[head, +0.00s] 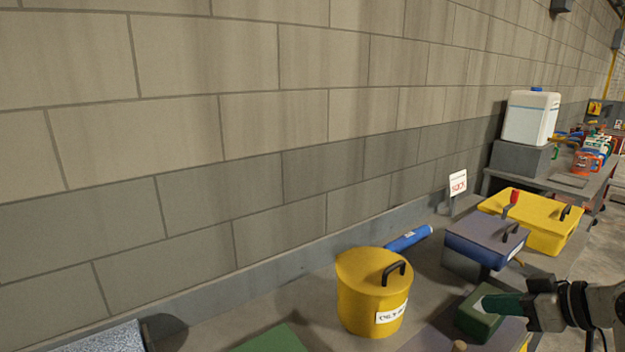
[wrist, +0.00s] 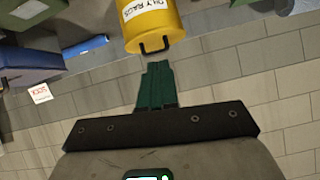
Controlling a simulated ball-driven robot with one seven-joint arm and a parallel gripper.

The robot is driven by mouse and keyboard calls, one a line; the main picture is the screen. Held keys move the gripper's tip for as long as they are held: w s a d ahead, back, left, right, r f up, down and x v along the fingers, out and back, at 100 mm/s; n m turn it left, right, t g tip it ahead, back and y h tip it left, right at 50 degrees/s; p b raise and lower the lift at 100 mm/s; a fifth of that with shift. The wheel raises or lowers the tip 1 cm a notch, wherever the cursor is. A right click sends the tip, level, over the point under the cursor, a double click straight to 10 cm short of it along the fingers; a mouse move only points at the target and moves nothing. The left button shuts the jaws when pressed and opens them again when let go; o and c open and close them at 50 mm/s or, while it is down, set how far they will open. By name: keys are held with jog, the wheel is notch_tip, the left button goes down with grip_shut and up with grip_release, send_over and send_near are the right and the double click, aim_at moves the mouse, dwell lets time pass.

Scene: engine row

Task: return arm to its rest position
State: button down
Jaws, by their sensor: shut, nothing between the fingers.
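My gripper (head: 487,303) comes in from the right edge in the head view, low over the bench near a green box (head: 478,322). Its green fingers are together with nothing between them. In the wrist view my gripper (wrist: 157,68) points toward the yellow oily-rags can (wrist: 150,24), which shows upside down. In the head view the yellow can (head: 370,290) stands upright on the bench with its lid on, left of my gripper and apart from it. I cannot tell whether the fingers touch the green box.
A blue cylinder (head: 408,240) lies by the wall. A white jug (head: 530,118) stands on a grey block (head: 520,157). The block wall (head: 200,130) runs along the bench's back.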

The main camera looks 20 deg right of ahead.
jog(key=s+a+f+m+g, duration=0.1)
jog(key=s+a+f, duration=0.1)
jog(key=a+f, duration=0.3)
jog(key=s+a+f+m+g, duration=0.1)
jog(key=s+a+f+g, duration=0.1)
jog(key=a+f, duration=0.3)
jog(key=s+a+f+m+g, duration=0.1)
jog(key=s+a+f, duration=0.3)
jog(key=f, duration=0.5)
jog(key=shift+a+f+h, duration=0.25)
jog(key=shift+a+h, duration=0.05)
jog(key=shift+a, duration=0.8)
jog(key=s+f+g+h, duration=0.2)
jog(key=s+f, duration=0.2)
jog(key=s, duration=0.5)
jog(key=s+f+g+h, duration=0.1)
jog(key=s+f+g, duration=0.2)
jog(key=s, duration=0.6)
jog(key=shift+a+f+h, duration=0.4)
jog(key=shift+f, duration=0.3)
jog(key=shift+s, duration=0.1)
